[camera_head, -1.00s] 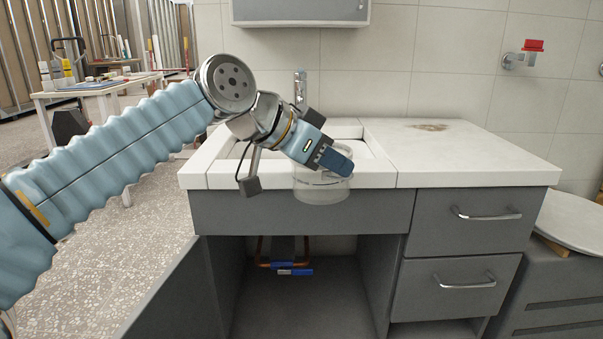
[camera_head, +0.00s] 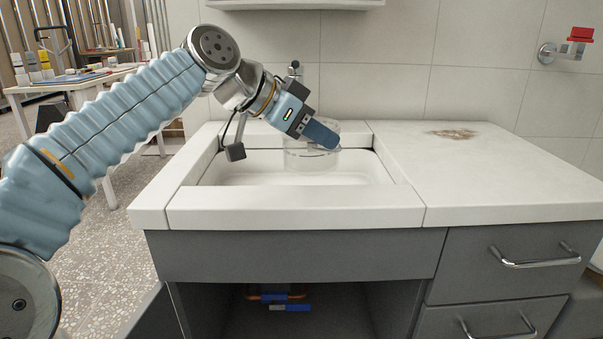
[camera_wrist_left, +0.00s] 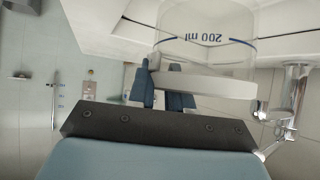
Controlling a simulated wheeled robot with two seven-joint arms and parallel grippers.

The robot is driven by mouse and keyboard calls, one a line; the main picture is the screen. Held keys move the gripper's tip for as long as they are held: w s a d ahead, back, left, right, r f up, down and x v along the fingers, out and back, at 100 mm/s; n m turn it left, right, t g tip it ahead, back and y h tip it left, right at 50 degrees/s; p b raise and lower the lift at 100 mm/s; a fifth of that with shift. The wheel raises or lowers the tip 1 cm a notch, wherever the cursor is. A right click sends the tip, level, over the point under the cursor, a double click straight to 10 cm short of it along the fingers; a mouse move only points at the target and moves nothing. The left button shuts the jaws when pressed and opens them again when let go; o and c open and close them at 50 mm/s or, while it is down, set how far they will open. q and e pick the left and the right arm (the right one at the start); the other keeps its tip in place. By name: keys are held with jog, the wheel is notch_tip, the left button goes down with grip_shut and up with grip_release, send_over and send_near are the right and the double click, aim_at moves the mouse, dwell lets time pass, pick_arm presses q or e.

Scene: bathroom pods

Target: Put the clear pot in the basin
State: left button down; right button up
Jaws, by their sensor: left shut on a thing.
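The clear pot (camera_head: 300,157) is a see-through cylinder. In the head view it shows over the white basin (camera_head: 225,172), below and beside my left gripper (camera_head: 322,138). My left gripper is shut on the pot's upper edge. In the left wrist view the pot (camera_wrist_left: 222,45) carries a blue "200 ml" mark and appears upside down, with the blue fingers (camera_wrist_left: 160,88) at its rim. I cannot tell whether the pot's bottom touches the basin floor. My right gripper is not in view.
A metal tap (camera_head: 294,70) stands behind the basin; it also shows in the left wrist view (camera_wrist_left: 292,100). The white counter (camera_head: 500,180) to the right is bare except for a brown stain. The basin's front rim (camera_head: 290,207) is clear.

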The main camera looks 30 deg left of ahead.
pick_arm(q)
jog(key=w+a+f, duration=0.1)
jog(key=w+a, duration=0.1)
jog(key=w+a+f, duration=0.1)
jog(key=shift+w+a+f, duration=0.15)
jog(key=shift+w+a, duration=0.2)
jog(key=shift+w, duration=0.05)
jog(key=f, duration=0.1)
jog(key=w+a+f, duration=0.2)
jog(key=shift+f+b, duration=0.35)
jog(key=f, duration=0.1)
jog(key=w+a+f, duration=0.1)
jog(key=f, duration=0.1)
jog(key=f+b, duration=0.1)
jog(key=shift+w+a+f, duration=0.15)
jog(key=shift+a+f, duration=0.05)
jog(key=shift+a, duration=0.05)
jog(key=shift+f, duration=0.4)
jog(key=c, duration=1)
grip_release()
jog(key=v, duration=0.7)
jog(key=shift+s+r+p, duration=0.15)
jog(key=shift+s+p, duration=0.1)
jog(key=shift+p, duration=0.05)
